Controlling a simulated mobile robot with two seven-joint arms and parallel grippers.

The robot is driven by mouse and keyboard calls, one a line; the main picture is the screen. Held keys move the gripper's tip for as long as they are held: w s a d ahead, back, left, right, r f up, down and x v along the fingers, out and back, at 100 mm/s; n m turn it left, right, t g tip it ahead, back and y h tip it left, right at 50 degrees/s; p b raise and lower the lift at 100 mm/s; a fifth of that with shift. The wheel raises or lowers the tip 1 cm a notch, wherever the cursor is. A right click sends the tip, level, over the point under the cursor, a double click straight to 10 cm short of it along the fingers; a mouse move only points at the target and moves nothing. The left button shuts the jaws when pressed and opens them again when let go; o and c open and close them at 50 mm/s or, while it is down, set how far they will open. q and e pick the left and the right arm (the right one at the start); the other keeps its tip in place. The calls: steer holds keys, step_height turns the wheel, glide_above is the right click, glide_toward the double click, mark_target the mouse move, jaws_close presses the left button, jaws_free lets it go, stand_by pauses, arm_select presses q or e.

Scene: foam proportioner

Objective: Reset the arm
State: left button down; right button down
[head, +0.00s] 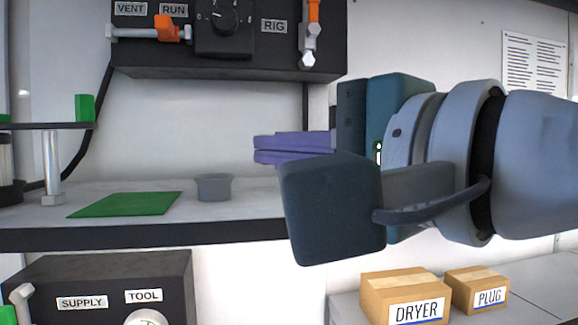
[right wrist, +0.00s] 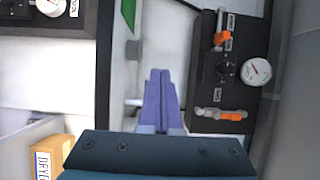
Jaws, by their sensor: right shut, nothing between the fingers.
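My right gripper (head: 262,149) reaches in from the right in the head view, with its purple fingers pointing left above the shelf. The two fingers lie together, shut, with nothing between them. In the right wrist view the shut fingers (right wrist: 160,85) point up the picture, between the shelf edge and the black control panel. The dark blue gripper body and grey wrist hide part of the back wall and shelf in the head view. My left gripper is not in view.
A black panel (head: 262,59) with a knob and orange-handled valves hangs above. The shelf (head: 245,211) holds a green mat (head: 126,205) and a grey cup (head: 214,188). Below are a black supply box (head: 100,275) and cartons marked DRYER (head: 377,291) and PLUG (head: 459,294).

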steer(key=shift+s, duration=0.4)
steer(key=s+d+f+n+g+h+p, duration=0.7)
steer(key=s+d+f+n+g+h, duration=0.3)
steer(key=s+d+f, duration=0.9)
steer(key=s+f+n+h, duration=0.1)
steer(key=s+f+n, duration=0.1)
steer(key=s, duration=0.1)
steer(key=shift+d+f+p, duration=0.15)
steer(key=shift+d+p, duration=0.15)
steer(key=shift+p, duration=0.1)
